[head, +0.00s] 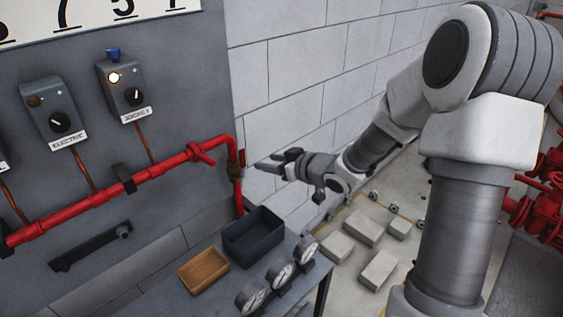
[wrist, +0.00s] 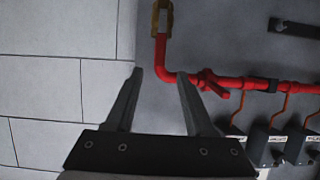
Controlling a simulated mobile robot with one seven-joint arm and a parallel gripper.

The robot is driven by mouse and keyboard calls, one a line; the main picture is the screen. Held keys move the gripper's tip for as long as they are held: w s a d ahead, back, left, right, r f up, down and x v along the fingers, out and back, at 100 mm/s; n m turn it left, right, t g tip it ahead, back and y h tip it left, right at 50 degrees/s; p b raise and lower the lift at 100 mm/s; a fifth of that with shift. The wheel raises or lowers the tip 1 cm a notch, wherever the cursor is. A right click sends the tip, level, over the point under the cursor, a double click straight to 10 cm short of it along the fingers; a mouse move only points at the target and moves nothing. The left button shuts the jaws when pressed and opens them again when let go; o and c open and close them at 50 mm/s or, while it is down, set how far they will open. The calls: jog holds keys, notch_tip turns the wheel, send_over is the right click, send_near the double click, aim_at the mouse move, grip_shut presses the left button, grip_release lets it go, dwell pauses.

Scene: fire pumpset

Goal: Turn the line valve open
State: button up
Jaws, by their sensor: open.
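A red pipe (head: 95,200) runs along the grey panel and bends downward at its right end. The brass part also shows at the top of the wrist view (wrist: 162,18). A red fitting with a slanted branch (head: 201,152) sits on the level run; I cannot tell whether it is a valve.
Below stands a bench with a dark bin (head: 253,238), a wooden tray (head: 204,271) and several gauges (head: 282,273). A white block wall (head: 290,90) is behind my gripper. Grey blocks (head: 365,228) lie on the floor.

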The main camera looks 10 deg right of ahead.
jog(key=shift+v, duration=2.2)
